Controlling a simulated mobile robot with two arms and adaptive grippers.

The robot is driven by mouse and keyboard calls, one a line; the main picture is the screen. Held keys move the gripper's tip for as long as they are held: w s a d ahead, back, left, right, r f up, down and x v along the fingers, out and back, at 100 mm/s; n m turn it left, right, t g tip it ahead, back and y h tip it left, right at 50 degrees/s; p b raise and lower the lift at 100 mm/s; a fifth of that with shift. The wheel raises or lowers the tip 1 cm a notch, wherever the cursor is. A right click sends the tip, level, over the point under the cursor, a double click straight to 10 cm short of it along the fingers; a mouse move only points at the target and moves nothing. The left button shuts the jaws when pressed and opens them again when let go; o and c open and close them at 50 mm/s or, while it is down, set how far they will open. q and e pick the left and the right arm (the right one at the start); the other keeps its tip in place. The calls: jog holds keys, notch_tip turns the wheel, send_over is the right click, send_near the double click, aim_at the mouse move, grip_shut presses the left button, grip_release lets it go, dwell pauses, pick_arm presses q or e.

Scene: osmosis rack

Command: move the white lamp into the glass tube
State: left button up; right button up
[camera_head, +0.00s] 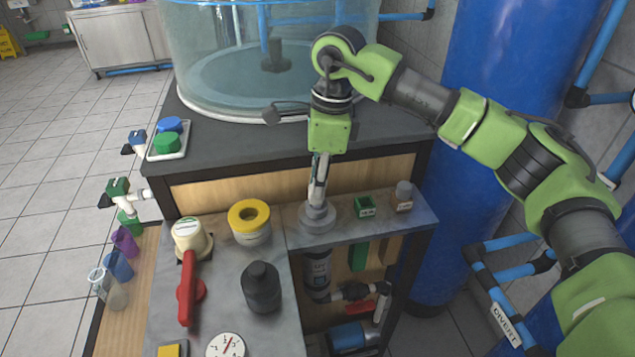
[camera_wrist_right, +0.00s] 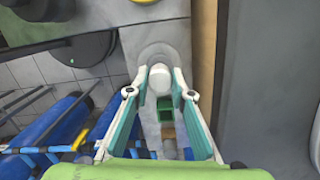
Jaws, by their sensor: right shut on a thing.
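My right gripper (camera_head: 318,198) points down over the shelf, its fingers shut on the white lamp (camera_wrist_right: 160,78). In the wrist view the lamp's rounded white end shows between the two fingertips. In the head view the fingers mostly hide it. A grey round collar (camera_head: 317,218) sits on the shelf directly under the fingertips. A clear tube (camera_head: 318,272) with dark parts hangs below that collar, under the shelf. I cannot tell whether the lamp is inside the collar or just above it. My left gripper is out of view.
A yellow-topped roll (camera_head: 249,220), a black bottle (camera_head: 261,287) and a red-handled valve (camera_head: 188,290) stand to the left. A large clear tank (camera_head: 270,55) stands behind.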

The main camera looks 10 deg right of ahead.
jog(key=shift+f+b, duration=0.35)
jog(key=shift+f, duration=0.25)
jog(key=o, duration=0.9)
jog(key=shift+o, duration=0.4)
jog(key=o, duration=0.3)
jog(key=shift+o, duration=0.2)
notch_tip(320, 180, up, 8)
jog(key=p, duration=0.5)
jog(key=shift+r, duration=0.1)
